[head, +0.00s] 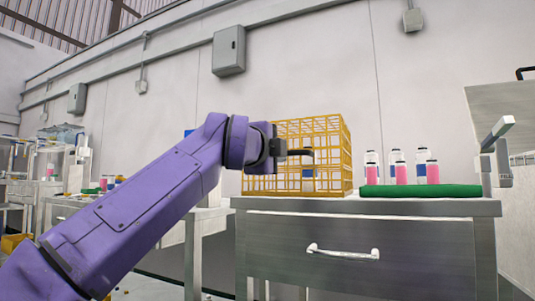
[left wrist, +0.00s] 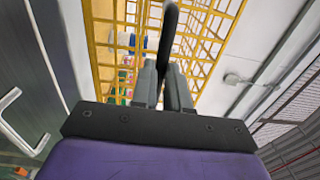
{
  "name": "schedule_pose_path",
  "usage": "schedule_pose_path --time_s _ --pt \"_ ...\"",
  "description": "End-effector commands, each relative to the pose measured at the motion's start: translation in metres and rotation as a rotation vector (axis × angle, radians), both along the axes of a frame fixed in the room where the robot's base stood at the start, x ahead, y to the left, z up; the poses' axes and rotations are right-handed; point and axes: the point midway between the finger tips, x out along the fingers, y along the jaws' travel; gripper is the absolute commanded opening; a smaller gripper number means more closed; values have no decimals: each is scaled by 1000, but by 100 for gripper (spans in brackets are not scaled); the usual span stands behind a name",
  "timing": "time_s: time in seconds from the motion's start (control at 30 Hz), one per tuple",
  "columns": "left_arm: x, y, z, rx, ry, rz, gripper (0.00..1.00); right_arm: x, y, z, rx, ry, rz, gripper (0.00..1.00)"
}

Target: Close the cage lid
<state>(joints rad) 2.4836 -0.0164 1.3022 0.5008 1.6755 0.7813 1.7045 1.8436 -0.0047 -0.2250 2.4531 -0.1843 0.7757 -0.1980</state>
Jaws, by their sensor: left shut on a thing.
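The yellow wire cage (head: 335,150) stands on the steel cabinet top. My left gripper (head: 298,155) is in front of it, and its fingers are shut on a dark handle. In the left wrist view the black handle (left wrist: 168,38) rises from between my left fingertips (left wrist: 165,70), in front of the yellow bars (left wrist: 210,40). I cannot tell which bars belong to the lid or whether it sits fully against the frame. A small bottle with a blue band (head: 308,174) shows through the bars. My left arm hides the cage's left side. My right gripper is out of view.
To the right of the cage, several pink and clear bottles (head: 402,172) stand at a green tray (head: 420,190). A grey fixture (head: 502,155) stands at the cabinet's right end. The drawer handle (head: 342,252) juts from the cabinet front. Another bench (head: 45,188) is far left.

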Motion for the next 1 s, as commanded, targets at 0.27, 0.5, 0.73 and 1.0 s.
schedule_pose_path --time_s 0.27,0.5,0.73,1.0 --pt "3 -9 -17 12 28 -11 0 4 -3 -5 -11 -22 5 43" --pt "3 -9 -19 13 29 -10 0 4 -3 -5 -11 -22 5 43" --pt "3 -11 -17 11 27 -14 40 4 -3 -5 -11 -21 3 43" --pt "2 -12 -14 9 21 -16 40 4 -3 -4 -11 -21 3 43"
